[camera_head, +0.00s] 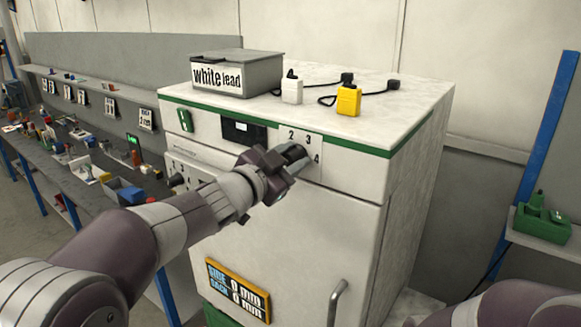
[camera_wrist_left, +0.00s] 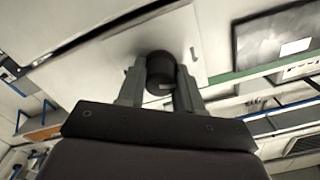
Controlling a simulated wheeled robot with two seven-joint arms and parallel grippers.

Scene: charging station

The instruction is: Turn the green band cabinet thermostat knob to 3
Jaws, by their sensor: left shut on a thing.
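The white cabinet (camera_head: 345,210) has a green band (camera_head: 340,141) along its top edge. A dial plate with the numbers 2, 3 and 4 (camera_head: 308,139) sits on its front, under the band. My left gripper (camera_head: 294,155) is at this dial and hides its middle and lower left. In the left wrist view, a round black knob (camera_wrist_left: 161,72) sits between the two fingers (camera_wrist_left: 160,88), which are shut on it. A pale mark shows on the knob's face; I cannot tell which number it points to. My right gripper is not in view.
A grey box labelled "white lead" (camera_head: 237,74), a white plug (camera_head: 292,88) and a yellow plug (camera_head: 348,99) with black cords stand on the cabinet top. A dark display (camera_head: 244,132) is left of the dial. A door handle (camera_head: 337,302) sticks out below. A cluttered bench (camera_head: 75,150) stands at left.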

